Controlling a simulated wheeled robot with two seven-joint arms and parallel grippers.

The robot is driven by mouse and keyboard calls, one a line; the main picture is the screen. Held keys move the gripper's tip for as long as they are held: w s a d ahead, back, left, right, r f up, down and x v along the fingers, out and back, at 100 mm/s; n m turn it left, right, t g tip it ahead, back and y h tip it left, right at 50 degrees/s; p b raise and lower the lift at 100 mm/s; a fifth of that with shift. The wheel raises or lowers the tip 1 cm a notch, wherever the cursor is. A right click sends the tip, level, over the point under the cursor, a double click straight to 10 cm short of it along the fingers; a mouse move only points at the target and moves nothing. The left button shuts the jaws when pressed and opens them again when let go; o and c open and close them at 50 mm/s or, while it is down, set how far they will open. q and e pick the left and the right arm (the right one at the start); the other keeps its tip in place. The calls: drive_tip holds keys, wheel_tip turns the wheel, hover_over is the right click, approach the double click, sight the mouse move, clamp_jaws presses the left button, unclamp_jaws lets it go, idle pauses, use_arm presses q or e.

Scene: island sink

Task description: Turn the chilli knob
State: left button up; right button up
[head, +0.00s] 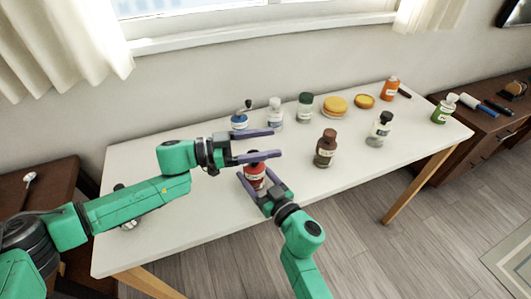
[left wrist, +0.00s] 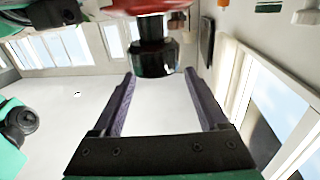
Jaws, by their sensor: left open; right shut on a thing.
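A red jar (head: 256,184) with a pale label stands near the front middle of the white table; its lettering is too small to read. My right gripper (head: 255,172) is shut on its body from the front. In the left wrist view a dark knob (left wrist: 153,57) under a red body lies between and just beyond the open fingertips of my left gripper (left wrist: 160,73). I cannot tell whether they touch it.
A blue grinder (head: 239,121), white bottle (head: 275,114), green-capped jar (head: 304,110) and yellow tins (head: 335,106) line the back. A brown bottle (head: 325,150) and black-capped bottle (head: 379,130) stand to the right. The front right tabletop is clear.

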drive_tip(key=shift+f, duration=0.1)
use_arm(q)
wheel_tip(320, 180, up, 6)
drive_tip(key=shift+f, duration=0.1)
idle(0.3)
